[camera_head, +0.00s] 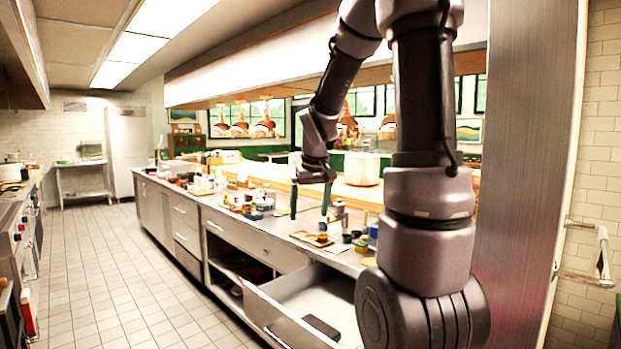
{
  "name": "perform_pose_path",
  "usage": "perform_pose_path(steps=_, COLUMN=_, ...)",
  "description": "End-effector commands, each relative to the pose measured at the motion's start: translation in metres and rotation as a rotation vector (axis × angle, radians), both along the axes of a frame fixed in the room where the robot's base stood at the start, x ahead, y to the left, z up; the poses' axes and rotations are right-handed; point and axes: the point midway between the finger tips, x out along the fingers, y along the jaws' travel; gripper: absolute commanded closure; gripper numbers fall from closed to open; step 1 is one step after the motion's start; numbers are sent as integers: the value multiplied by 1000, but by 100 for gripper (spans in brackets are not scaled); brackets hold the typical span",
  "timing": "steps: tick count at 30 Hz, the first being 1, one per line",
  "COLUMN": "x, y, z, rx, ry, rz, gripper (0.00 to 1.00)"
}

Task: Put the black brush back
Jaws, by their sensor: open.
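My gripper (310,206) is open, with its two teal-tipped fingers apart and pointing down. It hangs over the near part of the counter (345,262), and I see nothing held between the fingers. A drawer (262,302) under the counter is pulled open. A small dark flat thing (321,327) lies inside it near the front; it may be the black brush, but it is too small to tell. My arm hides the drawer's right part.
A wooden board (311,239), small jars and a metal container (338,214) stand near my gripper. More containers crowd the counter further back. A white pot (362,168) stands behind. The tiled floor (130,270) at left is clear.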

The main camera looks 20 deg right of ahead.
Motion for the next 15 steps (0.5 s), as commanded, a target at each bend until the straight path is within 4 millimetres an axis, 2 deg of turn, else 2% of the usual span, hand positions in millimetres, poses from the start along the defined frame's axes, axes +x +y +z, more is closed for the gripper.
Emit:
perform_pose_path(steps=1, x=-16, y=9, z=21, rx=17, ry=-37, rz=-23, gripper=6)
perform_pose_path(steps=6, x=-73, y=35, z=70, rx=105, ry=-134, rz=-111, gripper=6)
perform_pose_path(steps=10, x=-117, y=53, z=95, rx=188, ry=-201, rz=-166, gripper=6)
perform_pose_path(steps=15, x=-162, y=69, z=111, rx=284, ry=-257, rz=-211, gripper=6)
